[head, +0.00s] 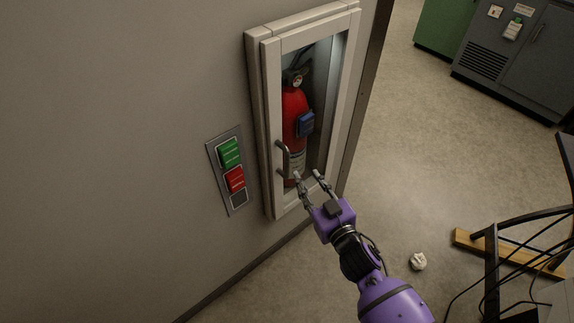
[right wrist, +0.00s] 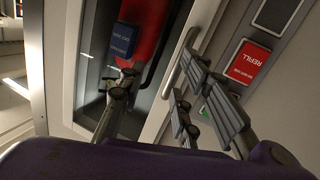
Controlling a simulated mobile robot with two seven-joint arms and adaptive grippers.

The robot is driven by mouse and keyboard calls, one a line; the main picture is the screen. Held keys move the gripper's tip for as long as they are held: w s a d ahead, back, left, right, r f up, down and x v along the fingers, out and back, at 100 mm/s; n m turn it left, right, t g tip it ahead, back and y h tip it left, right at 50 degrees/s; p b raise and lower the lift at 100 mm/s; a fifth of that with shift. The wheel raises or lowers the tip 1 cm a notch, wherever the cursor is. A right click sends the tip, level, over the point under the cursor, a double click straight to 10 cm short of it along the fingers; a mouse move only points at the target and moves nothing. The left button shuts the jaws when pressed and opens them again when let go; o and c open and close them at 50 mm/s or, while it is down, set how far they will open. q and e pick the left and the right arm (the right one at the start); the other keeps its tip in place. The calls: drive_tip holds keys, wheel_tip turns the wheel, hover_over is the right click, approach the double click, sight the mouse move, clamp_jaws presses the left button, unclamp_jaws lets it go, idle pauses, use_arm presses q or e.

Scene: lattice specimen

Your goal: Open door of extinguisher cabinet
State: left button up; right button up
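The extinguisher cabinet (head: 252,95) is set on the grey wall. Its pale-framed glass door (head: 270,100) appears closed, with a red extinguisher (head: 293,108) behind the glass. A curved bar handle (head: 283,158) is on the door's lower left; it also shows in the right wrist view (right wrist: 177,66). My right gripper (head: 308,176) is open and empty in front of the lower door, just right of the handle in the head view. In the right wrist view the handle appears beside one finger, toward the gap; contact cannot be told. My left gripper is out of view.
A wall panel with green and red buttons (head: 232,166) is left of the cabinet. A dark stand with cables (head: 492,270) is at lower right. A small white object (head: 418,261) lies on the floor. Grey cabinets (head: 520,55) stand far right; floor between is open.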

sight(288, 165)
drive_tip(key=w+a, duration=0.2)
drive_tip(key=w+a+y, duration=0.1)
drive_tip(key=w+a, duration=0.1)
drive_tip(key=w+a+y, duration=0.1)
drive_tip(key=w+a, duration=0.1)
drive_tip(key=shift+w+r, duration=0.2)
drive_tip(key=shift+r, duration=0.15)
clamp_jaws()
idle(0.4)
